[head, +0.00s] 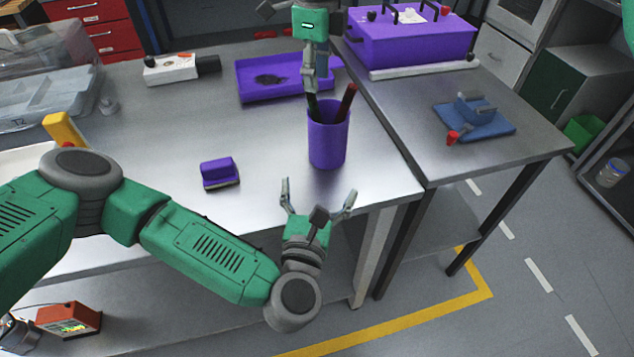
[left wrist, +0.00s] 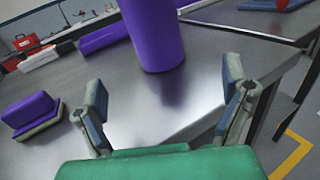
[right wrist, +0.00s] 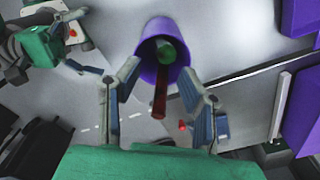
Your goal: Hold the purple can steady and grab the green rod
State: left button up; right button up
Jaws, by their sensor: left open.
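The purple can (head: 328,140) stands upright near the table's front right corner; it also shows in the left wrist view (left wrist: 153,35) and from above in the right wrist view (right wrist: 178,75). The green rod (right wrist: 165,52) is inside it, seen end-on; in the head view it looks dark and its top is close to my right gripper. A red rod (head: 347,99) leans in the same can. My right gripper (head: 310,86) points down above the can, its fingers apart in the right wrist view (right wrist: 160,80). My left gripper (head: 318,190) is open in front of the can, not touching it.
A purple block with a pale base (head: 220,173) lies left of the can. A purple tray (head: 255,95) lies behind. A purple case (head: 410,42) and a blue fixture (head: 474,118) are on the right table. The table left of the can is mostly clear.

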aim_at(327, 138)
pick_arm(q)
jog(key=shift+w+a+r+n+y, duration=0.1)
jog(key=shift+w+a+n+y, duration=0.2)
jog(key=shift+w+n, duration=0.1)
jog(key=shift+w+d, duration=0.1)
jog(key=shift+w, duration=0.2)
jog(key=w, duration=0.4)
jog(key=w+d, duration=0.1)
jog(key=w, duration=0.7)
jog(key=shift+w+d, duration=0.35)
jog(key=shift+d, duration=0.05)
jog(key=c, duration=1.2)
